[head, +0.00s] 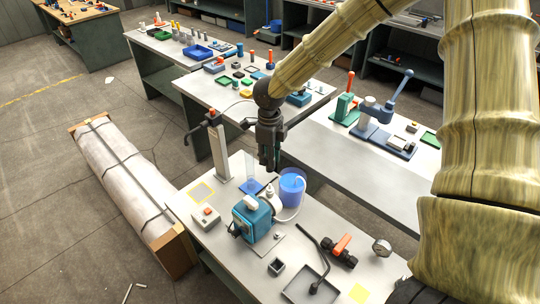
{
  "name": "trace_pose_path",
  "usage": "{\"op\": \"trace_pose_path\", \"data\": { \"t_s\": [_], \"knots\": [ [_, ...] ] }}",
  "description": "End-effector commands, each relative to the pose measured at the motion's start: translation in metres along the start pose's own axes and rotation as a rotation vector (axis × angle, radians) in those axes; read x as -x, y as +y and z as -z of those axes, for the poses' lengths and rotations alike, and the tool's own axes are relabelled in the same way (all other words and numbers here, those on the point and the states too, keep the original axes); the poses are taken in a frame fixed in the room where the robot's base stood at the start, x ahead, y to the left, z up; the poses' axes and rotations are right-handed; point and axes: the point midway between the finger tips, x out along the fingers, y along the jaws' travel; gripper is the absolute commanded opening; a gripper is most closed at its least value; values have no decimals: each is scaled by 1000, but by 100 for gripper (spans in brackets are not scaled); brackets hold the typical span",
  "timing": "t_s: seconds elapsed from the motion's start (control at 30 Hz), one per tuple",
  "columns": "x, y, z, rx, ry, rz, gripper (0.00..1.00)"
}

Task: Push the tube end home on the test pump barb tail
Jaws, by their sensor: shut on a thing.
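The teal pump (256,217) with a white cap stands on the near bench. A blue bucket (291,186) stands behind it to the right, with a pale tube (299,207) looping down around its right side toward the pump. My gripper (269,168) points straight down just left of the bucket, above and behind the pump. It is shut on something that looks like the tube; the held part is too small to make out. A small white piece (270,192) shows below the fingertips. The barb tail and the tube end cannot be made out.
A grey post (219,150) with a black and orange head stands left of my gripper. A grey box with a red button (206,217) sits left of the pump. A black hose (318,262), an orange-handled valve (341,248) and a gauge (381,247) lie to the right.

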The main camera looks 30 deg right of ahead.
Motion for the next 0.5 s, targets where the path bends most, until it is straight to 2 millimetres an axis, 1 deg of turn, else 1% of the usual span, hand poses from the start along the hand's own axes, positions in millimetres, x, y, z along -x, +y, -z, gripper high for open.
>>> {"op": "trace_pose_path", "data": {
  "t_s": [0.27, 0.3, 0.5],
  "knots": [
    [2, -1, 1, 0, -1, -1, 0],
    [-4, -1, 2, 0, 0, -1, 0],
    [-19, -1, 2, -1, 0, -1, 0]
  ]
}}
